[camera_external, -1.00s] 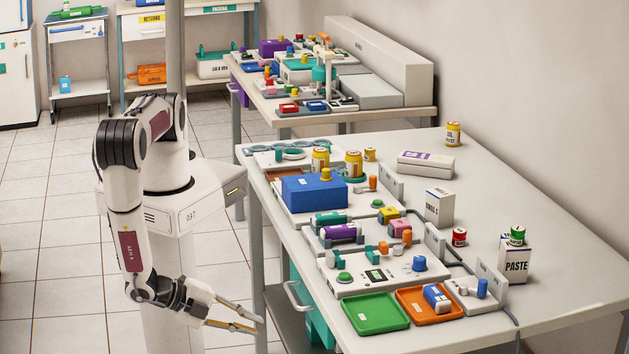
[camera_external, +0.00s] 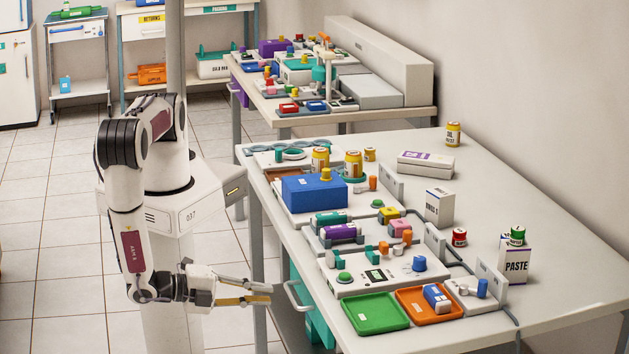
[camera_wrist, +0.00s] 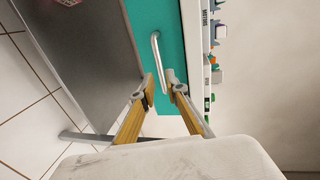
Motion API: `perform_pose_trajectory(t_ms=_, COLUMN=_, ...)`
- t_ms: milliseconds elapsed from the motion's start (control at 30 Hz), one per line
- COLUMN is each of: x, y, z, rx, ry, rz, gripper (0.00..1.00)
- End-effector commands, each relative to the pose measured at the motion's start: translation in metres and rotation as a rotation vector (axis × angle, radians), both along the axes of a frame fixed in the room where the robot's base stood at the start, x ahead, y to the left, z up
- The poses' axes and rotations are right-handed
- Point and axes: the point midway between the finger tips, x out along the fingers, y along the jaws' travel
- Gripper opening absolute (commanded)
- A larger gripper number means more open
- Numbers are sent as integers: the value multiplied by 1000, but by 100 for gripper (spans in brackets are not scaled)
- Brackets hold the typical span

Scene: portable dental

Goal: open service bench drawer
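The service bench drawer has a teal front (camera_wrist: 150,20) with a pale bar handle (camera_wrist: 157,55). In the external view, the teal drawer (camera_external: 318,325) sits under the front bench's left edge, and its handle (camera_external: 292,298) sticks out toward my arm. My gripper (camera_external: 271,294) is level with the handle and just left of it. In the wrist view my gripper (camera_wrist: 160,92) is open, its two yellow fingers apart. The drawer looks shut.
The bench top (camera_external: 560,270) holds a green tray (camera_external: 376,314), an orange tray (camera_external: 415,292) and a blue box (camera_external: 312,194) near its left edge. A bench leg (camera_external: 258,280) stands beside my fingers. Tiled floor (camera_external: 60,290) lies open to the left.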

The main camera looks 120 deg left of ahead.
Motion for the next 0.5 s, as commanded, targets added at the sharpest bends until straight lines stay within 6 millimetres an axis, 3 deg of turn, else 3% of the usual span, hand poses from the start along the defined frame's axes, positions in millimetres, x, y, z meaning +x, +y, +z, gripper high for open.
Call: perform_pose_trajectory(t_ms=500, x=25, y=27, z=-8, rx=0, ry=0, rz=3, gripper=14)
